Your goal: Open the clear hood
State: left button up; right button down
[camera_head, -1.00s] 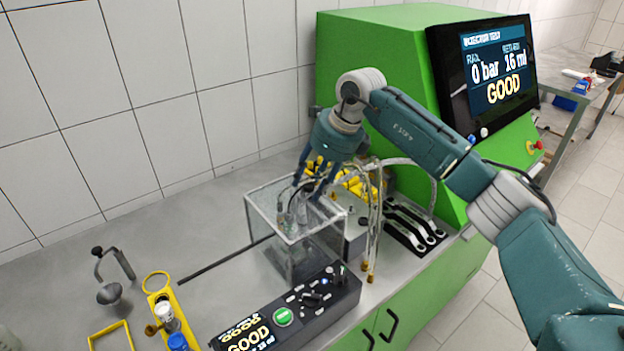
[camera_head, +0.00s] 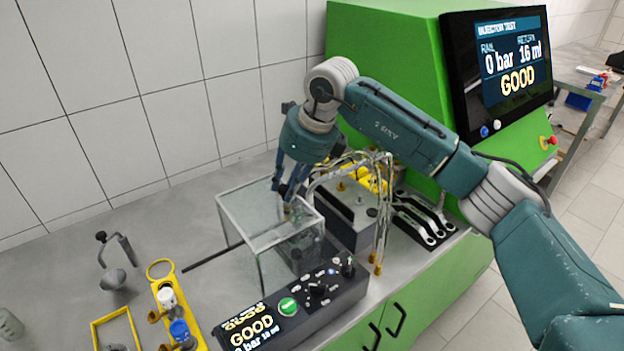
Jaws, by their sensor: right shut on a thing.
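The clear hood (camera_head: 240,228) is a see-through box with pale edges. It stands on the bench behind the control panel, beside the dark pump block (camera_head: 357,228). My right gripper (camera_head: 286,197) reaches down from above to the hood's top, near its back right part. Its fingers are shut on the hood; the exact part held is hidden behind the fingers. A dark rail (camera_head: 212,256) runs along the bench to the hood's left side. My left gripper is out of view.
The control panel (camera_head: 318,298) stands in front of the hood. Thin metal pipes (camera_head: 384,200) rise close to its right. A yellow tray (camera_head: 172,300) with small parts and a grey stand (camera_head: 112,278) lie to the left. Bench around the rail is bare.

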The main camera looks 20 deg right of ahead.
jog(key=b, duration=0.3)
send_over(231, 218)
jog(key=s+d, duration=0.1)
jog(key=d, duration=0.1)
jog(key=shift+s+d+r, duration=0.1)
jog(key=shift+s+r, duration=0.05)
jog(key=shift+s+a+r, duration=0.15)
jog(key=shift+a, duration=0.3)
jog(key=c, duration=1.7)
grip_release()
jog(key=shift+o, duration=0.9)
jog(key=shift+d+r, duration=0.1)
jog(key=v, duration=1.1)
jog(key=shift+s+r, duration=0.25)
